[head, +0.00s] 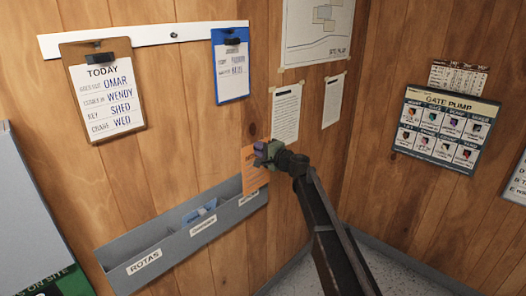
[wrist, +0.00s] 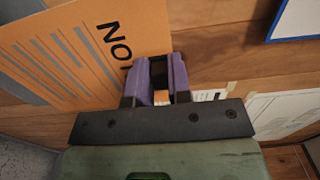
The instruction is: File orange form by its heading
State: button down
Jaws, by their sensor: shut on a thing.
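My gripper (head: 261,152) is shut on the orange form (head: 251,175) near its edge. The form hangs just above the right end of the grey wall rack (head: 165,249). In the wrist view the form (wrist: 75,60) fills the upper left, and its heading begins "NO"; the purple fingers (wrist: 160,78) hide the rest. The rack's left pocket is labelled "ROTAS" (head: 144,262). The middle label (head: 203,226) and the right label (head: 248,199) are too small to read surely. Blue papers (head: 199,212) stand in the middle pocket. The left pocket looks empty.
A "TODAY" clipboard (head: 103,95) and a blue clipboard (head: 231,66) hang from a white rail (head: 150,39) above the rack. A "GATE PUMP" board (head: 442,128) hangs on the right wall.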

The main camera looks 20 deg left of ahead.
jog(key=x, duration=0.6)
jog(key=shift+w+a+f, duration=0.2)
jog(key=shift+a+f, duration=0.1)
jog(key=shift+w+a, duration=0.2)
jog(key=shift+a, duration=0.2)
dwell(0.4)
dwell(0.4)
jog(key=shift+f+b, duration=1.6)
jog(key=shift+b, duration=0.2)
jog(key=shift+f+b, duration=1.55)
